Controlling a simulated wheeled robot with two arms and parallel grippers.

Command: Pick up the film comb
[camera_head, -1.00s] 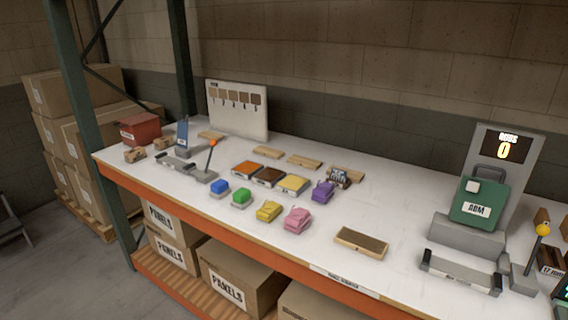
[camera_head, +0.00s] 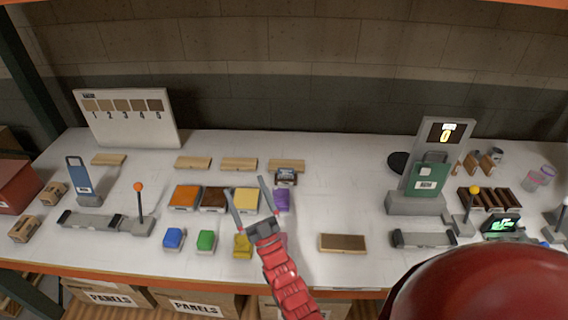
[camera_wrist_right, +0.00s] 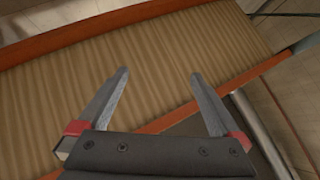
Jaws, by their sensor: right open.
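I cannot tell for sure which object is the film comb. A small dark piece with a pale label (camera_head: 286,177) stands behind the purple block (camera_head: 282,199) on the white bench (camera_head: 330,205). My right gripper (camera_head: 249,199) is open and empty. In the head view its fingers show in front of the yellow tile (camera_head: 246,201), and its wrist partly hides the yellow and pink blocks at the front. In the right wrist view the open fingers (camera_wrist_right: 160,75) show over a ribbed tan shelf, with nothing between them. My left gripper is not in view.
A wooden-framed brown pad (camera_head: 343,243) lies at the front. A green device with a display (camera_head: 425,178) stands right, a lever with an orange knob (camera_head: 139,205) left. A numbered board (camera_head: 128,118) stands at the back. The bench between pad and back wall is mostly clear.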

